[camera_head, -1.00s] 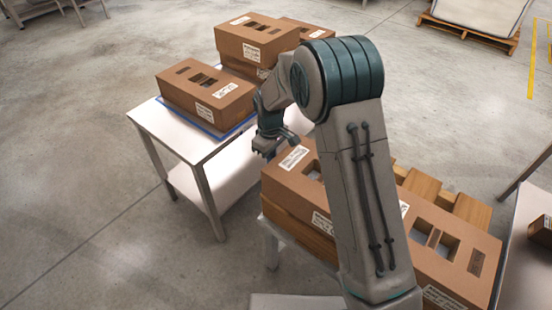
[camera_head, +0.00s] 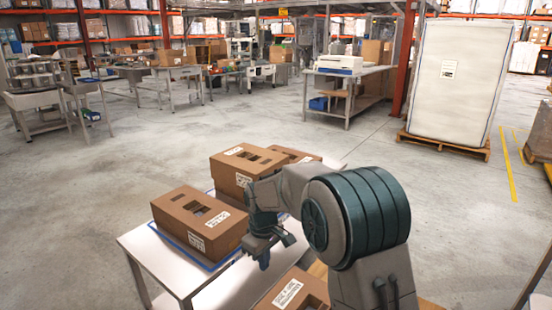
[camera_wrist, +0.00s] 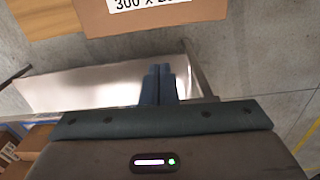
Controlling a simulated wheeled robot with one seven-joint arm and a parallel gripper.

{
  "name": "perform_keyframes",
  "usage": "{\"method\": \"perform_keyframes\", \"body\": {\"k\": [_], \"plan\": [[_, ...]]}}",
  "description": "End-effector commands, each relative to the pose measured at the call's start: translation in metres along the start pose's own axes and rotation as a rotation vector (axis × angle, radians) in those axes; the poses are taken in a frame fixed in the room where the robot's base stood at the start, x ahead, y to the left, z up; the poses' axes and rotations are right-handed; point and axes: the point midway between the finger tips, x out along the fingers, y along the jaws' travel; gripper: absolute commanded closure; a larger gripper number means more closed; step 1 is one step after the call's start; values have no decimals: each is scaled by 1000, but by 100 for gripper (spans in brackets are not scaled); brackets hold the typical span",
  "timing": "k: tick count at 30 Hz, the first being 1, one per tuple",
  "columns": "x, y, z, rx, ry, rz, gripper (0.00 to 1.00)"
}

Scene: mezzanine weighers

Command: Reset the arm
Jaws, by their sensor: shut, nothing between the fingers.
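My gripper (camera_head: 272,254) hangs at the end of my bent arm, in front of the white table in the head view. In the wrist view my gripper (camera_wrist: 158,84) shows its two dark fingers together with nothing between them. The wrist view also shows part of a brown carton (camera_wrist: 140,18) with a white label, beyond the fingertips and apart from them. Below the fingers lies a pale metal surface (camera_wrist: 80,88).
The white table (camera_head: 155,252) bears several cartons, including a front one (camera_head: 185,213) within a blue outline. Another carton (camera_head: 312,288) lies close below my arm. A wrapped white load (camera_head: 460,80) stands on a pallet (camera_head: 440,145) at right. Open floor (camera_head: 80,190) lies at left.

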Motion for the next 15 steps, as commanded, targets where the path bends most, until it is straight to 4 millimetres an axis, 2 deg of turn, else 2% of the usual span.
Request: {"method": "perform_keyframes", "body": {"k": [1,6,15], "plan": [[-21,2,12,30,10,8,100],[-72,5,57,158,37,29,100],[-143,-5,140,387,88,60,100]]}}
